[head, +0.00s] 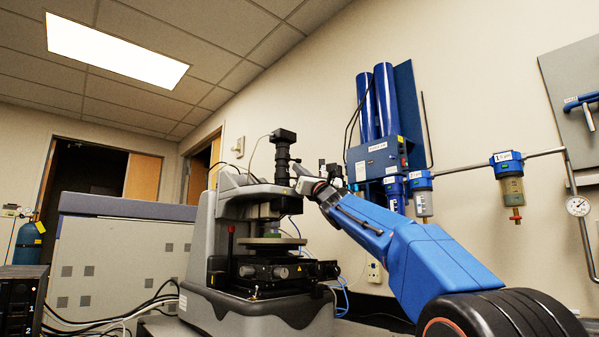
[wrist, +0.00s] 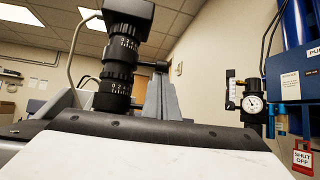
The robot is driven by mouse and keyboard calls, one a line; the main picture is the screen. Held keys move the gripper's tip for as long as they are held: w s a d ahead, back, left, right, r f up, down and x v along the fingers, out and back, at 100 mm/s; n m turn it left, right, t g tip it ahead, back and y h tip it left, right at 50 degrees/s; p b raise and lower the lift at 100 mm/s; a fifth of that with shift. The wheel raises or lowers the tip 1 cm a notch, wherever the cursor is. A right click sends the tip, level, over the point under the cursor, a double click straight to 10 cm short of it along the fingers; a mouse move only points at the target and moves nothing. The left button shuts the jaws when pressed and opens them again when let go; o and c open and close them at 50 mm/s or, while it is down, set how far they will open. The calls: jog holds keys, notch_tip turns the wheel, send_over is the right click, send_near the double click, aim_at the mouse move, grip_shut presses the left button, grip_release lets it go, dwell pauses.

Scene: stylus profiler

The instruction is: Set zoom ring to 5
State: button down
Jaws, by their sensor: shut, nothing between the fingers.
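The black microscope tube (head: 283,150) stands upright on top of the profiler, with a camera at its top. In the wrist view the tube carries two ringed scales with white numbers, an upper ring (wrist: 122,48) and a lower ring (wrist: 113,88). Both show 0, 2 and 4 towards me; which one is the zoom ring and its exact setting are not readable. A dark side peg (wrist: 154,65) sticks out right of the tube. My gripper (wrist: 160,92) is shut and empty, with its grey fingers just right of the tube in the picture. Contact is not clear.
The profiler body (head: 205,240) and its round stage (head: 272,243) lie below the tube. Blue filter cylinders (head: 377,105) and piping are on the wall at right. A pressure gauge (wrist: 252,103) and a red shut-off tag (wrist: 302,160) show right in the wrist view.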

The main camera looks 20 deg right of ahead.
jog(key=shift+s, duration=0.65)
dwell(0.4)
jog(key=shift+s, duration=0.4)
jog(key=shift+s+a, duration=0.35)
jog(key=shift+s, duration=0.5)
